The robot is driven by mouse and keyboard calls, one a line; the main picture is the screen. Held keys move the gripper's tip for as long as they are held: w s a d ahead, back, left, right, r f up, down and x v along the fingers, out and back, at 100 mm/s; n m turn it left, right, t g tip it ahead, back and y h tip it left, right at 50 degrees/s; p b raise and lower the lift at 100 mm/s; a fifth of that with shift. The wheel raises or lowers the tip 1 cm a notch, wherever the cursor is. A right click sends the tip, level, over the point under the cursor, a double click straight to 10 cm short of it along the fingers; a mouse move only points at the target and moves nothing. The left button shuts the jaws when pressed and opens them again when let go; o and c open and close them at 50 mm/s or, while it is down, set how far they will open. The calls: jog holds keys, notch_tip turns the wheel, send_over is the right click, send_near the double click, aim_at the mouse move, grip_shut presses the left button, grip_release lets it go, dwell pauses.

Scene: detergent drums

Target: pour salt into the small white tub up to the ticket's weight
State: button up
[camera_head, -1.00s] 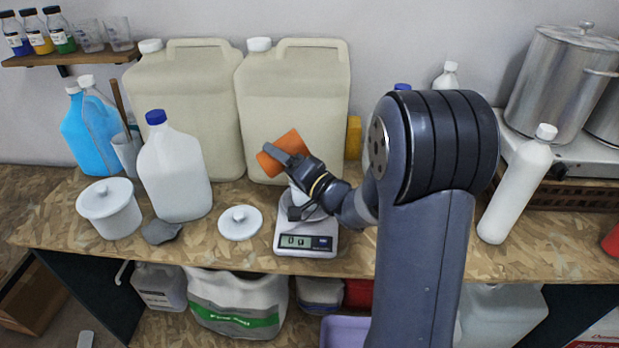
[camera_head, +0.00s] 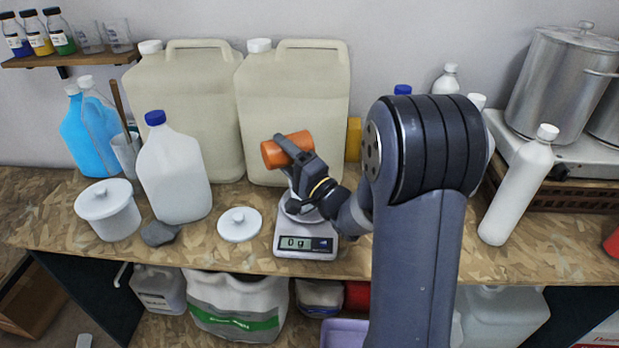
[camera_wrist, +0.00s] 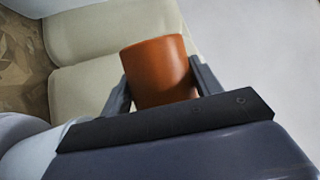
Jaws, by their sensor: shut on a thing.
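My gripper (camera_head: 290,150) is shut on an orange cylindrical container (camera_head: 272,154), held on its side above the scale. The wrist view also shows the orange container (camera_wrist: 158,72) between the two fingers; its contents cannot be seen. The grey kitchen scale (camera_head: 284,248) stands near the bench's front edge and its display reads about 0 g. A small white tub (camera_head: 291,194) seems to stand on the scale, mostly hidden by my gripper and wrist. A round white lid (camera_head: 240,224) lies left of the scale. No ticket can be made out.
A lidded white tub (camera_head: 108,212) and a blue-capped white jug (camera_head: 173,178) stand at the left. Two big beige canisters (camera_head: 296,95) stand behind the scale. A white bottle (camera_head: 517,190) and a steel pot (camera_head: 555,85) are at the right.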

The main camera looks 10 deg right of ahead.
jog(key=shift+d+r+m+t, duration=0.25)
jog(key=shift+r+m+t, duration=0.2)
jog(key=shift+m, duration=0.65)
jog(key=shift+w+d+f+m+t+h+b, duration=0.1)
jog(key=shift+d+f+m+t+h+b, duration=0.15)
jog(key=shift+m+b, duration=0.3)
jog(key=shift+d+f+m+t+h+b, duration=0.1)
jog(key=shift+m+t+h+b, duration=0.1)
jog(key=shift+m+h+b, duration=0.35)
dwell(1.5)
jog(key=shift+d+r+m, duration=0.1)
jog(key=shift+r+m, duration=0.05)
jog(key=shift+m, duration=0.25)
dwell(1.6)
